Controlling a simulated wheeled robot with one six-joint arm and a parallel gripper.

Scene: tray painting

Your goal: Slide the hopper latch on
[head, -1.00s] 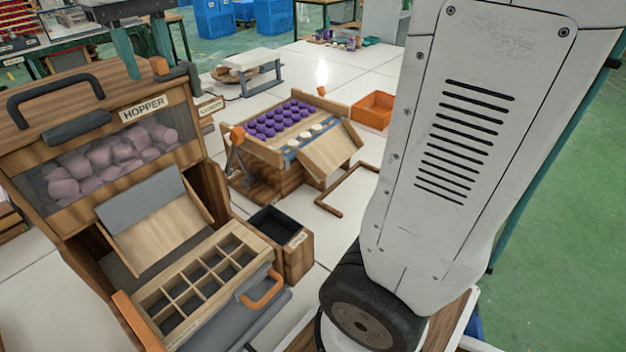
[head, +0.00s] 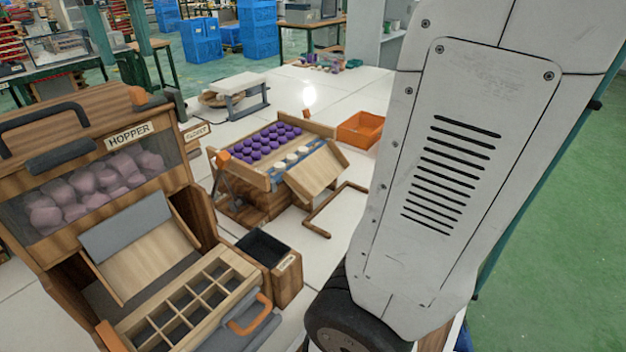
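The wooden hopper (head: 62,262) stands at the left with a HOPPER label (head: 128,135) and pink lumps behind its clear window. An orange knob (head: 137,95), which looks like the latch's, sits at the far right of its top, by a dark bar (head: 173,103). A small tag, too small to read surely, is beside it. My gripper (head: 120,70) shows at the upper left as two teal fingers, apart and pointing down near the knob. They look empty. Whether they touch the knob cannot be told. The gripper's upper part is out of frame.
A divided wooden tray (head: 183,303) with an orange handle lies before the hopper. A dark open bin (head: 262,262) stands beside it. A rack of purple pots (head: 240,195) and an orange tray (head: 361,130) are farther back. My arm fills the right side.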

